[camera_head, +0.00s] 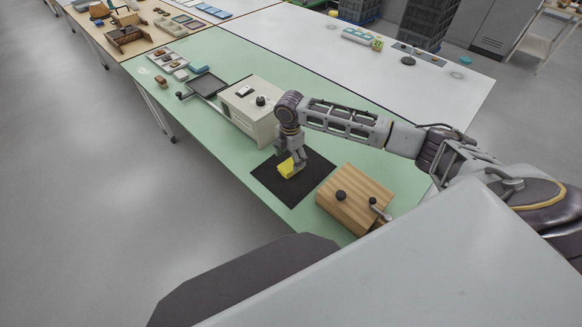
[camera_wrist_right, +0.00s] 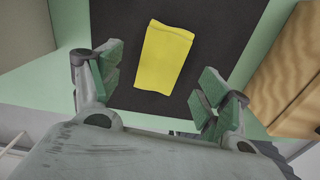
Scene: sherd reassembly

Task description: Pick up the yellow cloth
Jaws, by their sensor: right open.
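The yellow cloth (camera_head: 287,168) lies on a black mat (camera_head: 264,177) on the green table top. In the right wrist view the cloth (camera_wrist_right: 165,57) is a small folded rectangle, lying between and just beyond the fingertips. My right gripper (camera_head: 290,157) is over the mat at the cloth and hides part of it in the head view. In the wrist view the right gripper (camera_wrist_right: 158,92) is open, one finger on each side, with nothing between the pads. How high it is above the cloth is hard to tell. My left gripper is not in view.
A cream box (camera_head: 248,108) with a dark knob stands behind the mat. A wooden box (camera_head: 352,200) with a knob and a metal handle stands to its right. A dark tray (camera_head: 207,84) and small items lie farther back. Green table is bare near the front edge.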

